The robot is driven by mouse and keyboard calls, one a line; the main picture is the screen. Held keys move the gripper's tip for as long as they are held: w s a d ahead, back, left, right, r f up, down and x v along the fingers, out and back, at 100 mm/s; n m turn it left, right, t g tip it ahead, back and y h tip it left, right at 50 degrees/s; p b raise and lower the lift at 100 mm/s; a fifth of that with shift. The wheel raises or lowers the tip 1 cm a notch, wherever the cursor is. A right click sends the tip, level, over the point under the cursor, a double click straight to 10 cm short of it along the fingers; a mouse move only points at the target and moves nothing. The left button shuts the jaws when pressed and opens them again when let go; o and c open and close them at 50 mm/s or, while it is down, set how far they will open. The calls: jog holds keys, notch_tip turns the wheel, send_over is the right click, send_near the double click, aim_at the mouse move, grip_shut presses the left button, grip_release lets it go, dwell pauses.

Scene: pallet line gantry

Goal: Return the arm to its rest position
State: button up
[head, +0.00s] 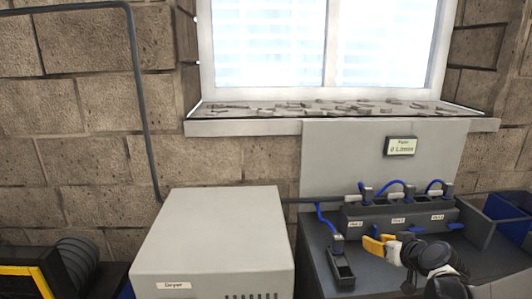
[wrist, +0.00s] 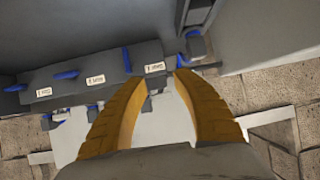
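My gripper (head: 378,243) has yellow fingers and is in front of the dark connector block (head: 350,222), at the right of the head view. In the wrist view the fingers of my gripper (wrist: 157,78) stand apart, with nothing seen held between them. The connector block also shows beyond the fingertips in the wrist view (wrist: 75,88), with white labels. My arm (head: 440,265) reaches in from the lower right of the head view; most of it is out of frame.
Blue cables (head: 395,184) run to plugs on the block. A small dark holder (head: 341,268) with a plug stands left of my gripper. A grey box (head: 215,240) stands further left. A grey panel (head: 340,155) with a small display rises behind. Blue bins (head: 505,208) are at right.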

jog(key=s+a+r+g, duration=0.3)
jog(key=s+a+r, duration=0.2)
jog(key=s+a, duration=0.7)
jog(key=s+a+f+g+h, duration=0.1)
jog(key=s+a+g, duration=0.1)
jog(key=s, duration=1.2)
jog(key=shift+a+m, duration=0.4)
jog(key=shift+a, duration=0.1)
jog(key=shift+r, duration=0.1)
